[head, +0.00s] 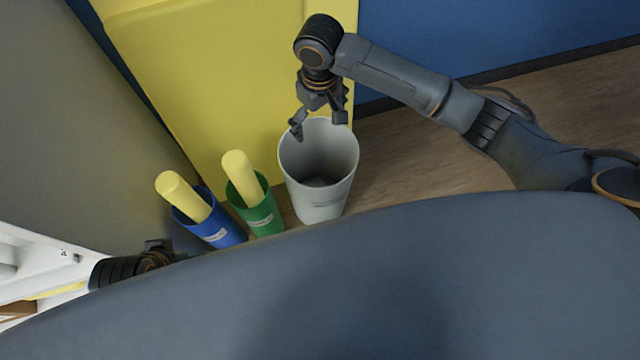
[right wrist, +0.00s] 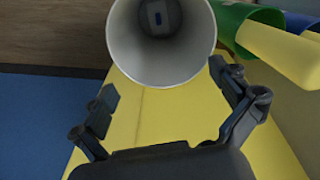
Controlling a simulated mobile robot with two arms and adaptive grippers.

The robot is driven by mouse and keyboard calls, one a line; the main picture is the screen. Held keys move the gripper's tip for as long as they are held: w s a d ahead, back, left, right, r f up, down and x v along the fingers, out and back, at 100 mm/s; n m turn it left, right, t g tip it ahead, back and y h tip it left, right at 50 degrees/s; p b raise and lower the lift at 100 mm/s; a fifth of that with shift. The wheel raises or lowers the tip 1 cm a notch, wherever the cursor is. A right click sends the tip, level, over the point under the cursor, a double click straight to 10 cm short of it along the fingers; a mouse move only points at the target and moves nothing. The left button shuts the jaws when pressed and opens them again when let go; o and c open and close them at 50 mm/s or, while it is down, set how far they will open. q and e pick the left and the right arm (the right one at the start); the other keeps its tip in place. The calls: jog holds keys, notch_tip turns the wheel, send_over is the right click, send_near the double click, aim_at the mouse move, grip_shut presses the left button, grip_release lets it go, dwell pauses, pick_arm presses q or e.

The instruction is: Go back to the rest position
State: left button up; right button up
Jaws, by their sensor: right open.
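My right gripper (head: 319,122) is open and empty. In the head view it hangs over the far rim of a light grey bin (head: 320,206). In the right wrist view the two fingers of my right gripper (right wrist: 168,92) are spread apart, with the bin (right wrist: 122,45) beyond them. A dark thing with a light label (right wrist: 157,18) lies at the bottom of the bin. My left arm shows only as a dark part at the lower left of the head view; its fingers are not clearly seen.
Left of the bin stand a green cup (head: 262,219) and a blue cup (head: 222,232), each with a yellow cylinder in it. A yellow panel (head: 220,80) and a blue wall (head: 450,35) stand behind. Wooden floor (head: 425,160) is clear to the right.

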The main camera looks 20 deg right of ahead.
dwell(0.4)
